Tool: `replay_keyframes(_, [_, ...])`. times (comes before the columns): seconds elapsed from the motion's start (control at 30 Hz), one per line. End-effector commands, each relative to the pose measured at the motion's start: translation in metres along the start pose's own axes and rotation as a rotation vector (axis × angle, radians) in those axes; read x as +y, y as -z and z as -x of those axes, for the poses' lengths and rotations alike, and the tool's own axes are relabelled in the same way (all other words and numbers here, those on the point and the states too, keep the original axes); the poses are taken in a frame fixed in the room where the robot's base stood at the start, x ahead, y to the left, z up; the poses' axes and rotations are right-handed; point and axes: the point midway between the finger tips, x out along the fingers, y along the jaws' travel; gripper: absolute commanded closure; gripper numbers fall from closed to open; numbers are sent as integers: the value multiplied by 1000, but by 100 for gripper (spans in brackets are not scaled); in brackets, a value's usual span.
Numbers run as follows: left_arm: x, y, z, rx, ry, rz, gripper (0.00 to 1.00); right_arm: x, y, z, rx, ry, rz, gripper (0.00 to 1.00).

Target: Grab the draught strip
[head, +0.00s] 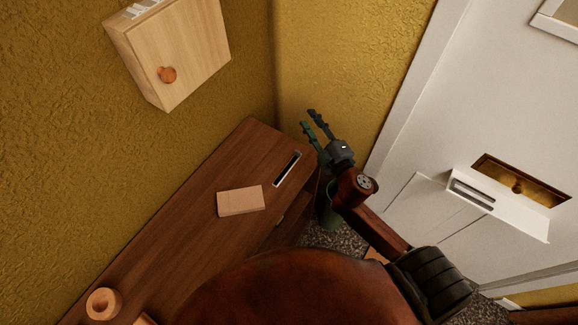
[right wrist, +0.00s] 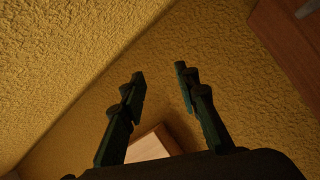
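A narrow strip with a pale frame and a dark middle, which looks like the draught strip (head: 286,169), lies on the brown wooden cabinet top (head: 190,195) near its right end. My right gripper (head: 307,118) is raised beyond the cabinet's right end, up and to the right of the strip in the head view. Its fingers are apart with nothing between them, and the right wrist view also shows the gripper (right wrist: 159,72) open. A grey piece at that view's top right corner may be the strip; I cannot tell. My left gripper is out of view.
A pinkish block (head: 240,201) lies beside the strip. A wooden ring-shaped thing (head: 103,304) sits at the lower left. A wall box (head: 185,50) hangs above. The white door (head: 490,120) at right has a brass letter plate (head: 500,172) and a white slotted piece (head: 515,216).

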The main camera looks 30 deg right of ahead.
Motion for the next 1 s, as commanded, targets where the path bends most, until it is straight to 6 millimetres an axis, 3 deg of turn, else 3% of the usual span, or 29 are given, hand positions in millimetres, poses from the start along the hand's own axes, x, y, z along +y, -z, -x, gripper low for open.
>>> replay_keyframes(0.1, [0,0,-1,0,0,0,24,20,66,-14,229,-44,191,71])
replay_keyframes(0.2, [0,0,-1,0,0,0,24,19,130,-13,464,-62,404,71])
replay_keyframes(0.3, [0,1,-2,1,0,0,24,-1,179,-2,701,-43,649,71])
replay_keyframes(0.43, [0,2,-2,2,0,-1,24,-48,202,18,967,49,980,71])
replay_keyframes(0.57, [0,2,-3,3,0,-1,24,-94,174,30,1165,222,1320,71])
replay_keyframes(0.67, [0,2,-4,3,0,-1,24,-112,124,31,1254,406,1559,71])
replay_keyframes(0.8, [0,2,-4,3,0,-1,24,-108,50,27,1284,670,1806,71])
replay_keyframes(0.9, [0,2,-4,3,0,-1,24,-95,11,25,1270,819,1907,71])
replay_keyframes(1.0, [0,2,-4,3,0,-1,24,-85,-13,24,1252,913,1961,71])
